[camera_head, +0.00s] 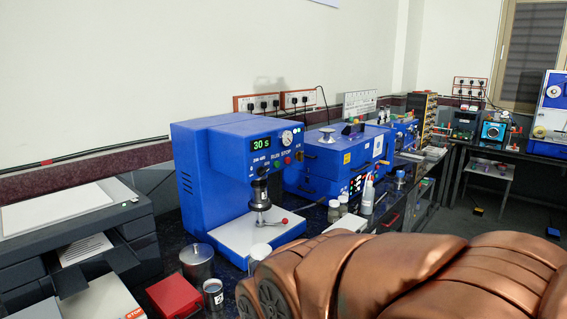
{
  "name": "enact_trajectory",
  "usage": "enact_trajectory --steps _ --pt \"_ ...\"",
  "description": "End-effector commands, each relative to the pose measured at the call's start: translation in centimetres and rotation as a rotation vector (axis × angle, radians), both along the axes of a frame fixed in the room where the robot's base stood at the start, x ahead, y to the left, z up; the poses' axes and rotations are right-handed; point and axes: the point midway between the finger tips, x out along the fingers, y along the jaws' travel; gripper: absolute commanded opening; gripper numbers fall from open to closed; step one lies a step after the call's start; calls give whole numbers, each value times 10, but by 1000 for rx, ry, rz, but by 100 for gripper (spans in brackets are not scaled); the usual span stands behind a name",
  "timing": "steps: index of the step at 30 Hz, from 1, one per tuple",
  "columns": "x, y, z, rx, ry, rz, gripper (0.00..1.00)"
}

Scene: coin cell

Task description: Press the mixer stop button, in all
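A blue bench machine (215,170) stands left of centre on the dark worktop. Its green display (261,144) reads 30 S. Small coloured buttons (287,160) sit below a label that seems to read RUN STOP; which button is stop is too small to tell. A round gauge (287,137) is beside the display. At the bottom left, a white box (95,303) carries a red STOP label (134,314), mostly cut off by the frame edge. I cannot tell which one is the mixer. My copper arm fills the lower right; my gripper's fingers are not in view.
A red box (174,297), a metal canister (197,262) and a small jar (213,294) stand in front of the machine. A grey printer-like unit (75,240) is on the left. Another blue machine (325,165) and several bottles (367,195) stand to the right.

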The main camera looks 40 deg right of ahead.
Motion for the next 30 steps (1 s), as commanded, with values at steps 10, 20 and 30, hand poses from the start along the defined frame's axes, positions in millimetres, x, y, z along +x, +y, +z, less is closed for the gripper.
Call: enact_trajectory --steps 10,20,30 --pt "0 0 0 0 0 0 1" --pt "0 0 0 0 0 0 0" --pt "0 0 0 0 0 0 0"
